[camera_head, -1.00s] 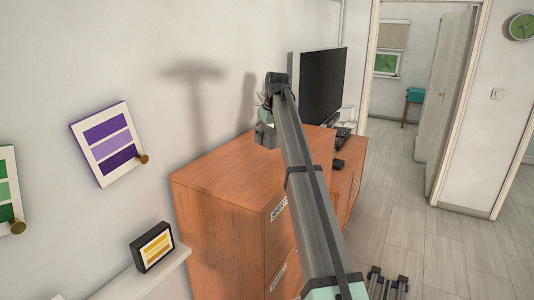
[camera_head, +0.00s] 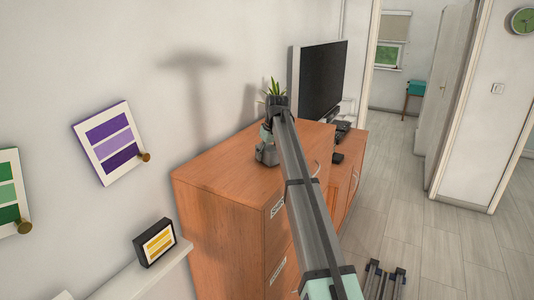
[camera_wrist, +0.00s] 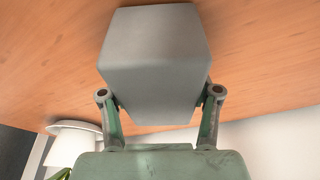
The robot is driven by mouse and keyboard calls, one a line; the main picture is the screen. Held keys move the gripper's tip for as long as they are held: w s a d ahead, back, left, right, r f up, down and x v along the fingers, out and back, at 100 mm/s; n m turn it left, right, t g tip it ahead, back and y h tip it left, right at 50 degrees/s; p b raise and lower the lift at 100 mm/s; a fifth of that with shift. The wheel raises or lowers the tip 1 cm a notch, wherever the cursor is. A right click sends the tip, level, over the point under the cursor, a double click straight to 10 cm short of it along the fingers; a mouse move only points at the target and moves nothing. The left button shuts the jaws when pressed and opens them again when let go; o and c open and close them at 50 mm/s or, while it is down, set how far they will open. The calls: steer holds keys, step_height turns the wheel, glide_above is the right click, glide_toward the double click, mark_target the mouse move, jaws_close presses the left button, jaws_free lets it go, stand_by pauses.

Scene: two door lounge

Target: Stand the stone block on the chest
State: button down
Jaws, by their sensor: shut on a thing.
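The chest is the wooden drawer unit (camera_head: 215,180) with labelled drawer fronts, in the middle of the head view. My gripper (camera_head: 267,142) is over the rear part of its top, near the far edge. It is shut on the grey stone block (camera_wrist: 155,60), with one finger on each side in the wrist view. In the head view the block (camera_head: 267,157) shows small below the gripper, partly beside my arm. The wood surface fills the background behind it in the wrist view. I cannot tell whether the block touches the chest top.
A monitor (camera_head: 322,78) and small dark items stand on a lower wooden unit (camera_head: 347,165) beyond the chest. A green plant (camera_head: 274,88) shows behind my wrist. A wall shelf (camera_head: 150,272) holds a small framed picture (camera_head: 154,243). The chest's near top is clear.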

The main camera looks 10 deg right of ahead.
mark_target(272, 149)
steer(key=shift+c, duration=1.2)
jaws_free()
steer(key=b+v, duration=0.3)
steer(key=v, duration=0.9)
steer(key=shift+s+b, duration=0.15)
steer(key=shift+b, duration=0.25)
